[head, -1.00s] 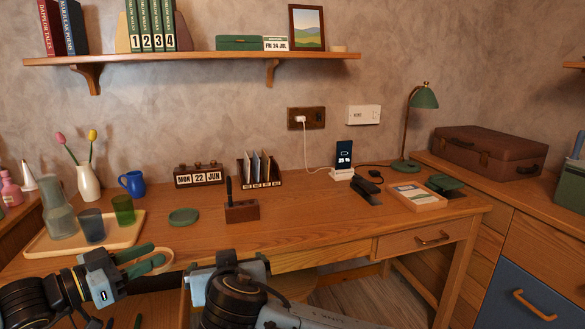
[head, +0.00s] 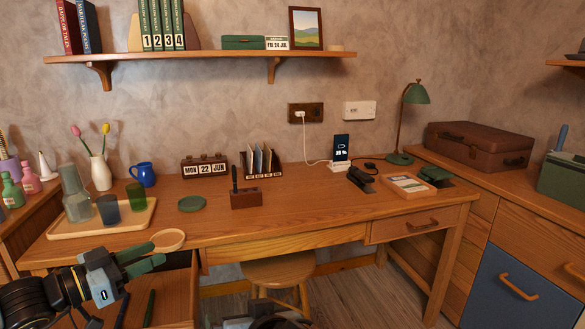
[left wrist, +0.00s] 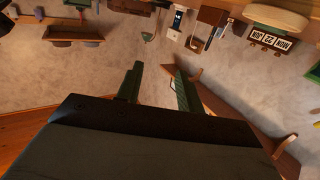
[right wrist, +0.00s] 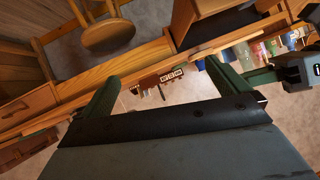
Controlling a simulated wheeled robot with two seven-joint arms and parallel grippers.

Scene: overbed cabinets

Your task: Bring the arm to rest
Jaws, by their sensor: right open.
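My left gripper (head: 157,253) is at the lower left of the head view, in front of the desk's front edge and above an open drawer. Its green fingers are apart with nothing between them, as the left wrist view (left wrist: 159,66) also shows. My right arm shows only as a dark part at the bottom edge of the head view. In the right wrist view my right gripper (right wrist: 162,70) has its fingers wide apart and empty. The desk and stool lie beyond it.
The wooden desk (head: 300,205) carries a tray (head: 120,228) with a jug and glasses, a blue mug (head: 141,175), a pen holder (head: 246,199) and a lamp (head: 415,95). An open drawer (head: 175,295) juts out below the left gripper. A stool (head: 284,272) stands under the desk.

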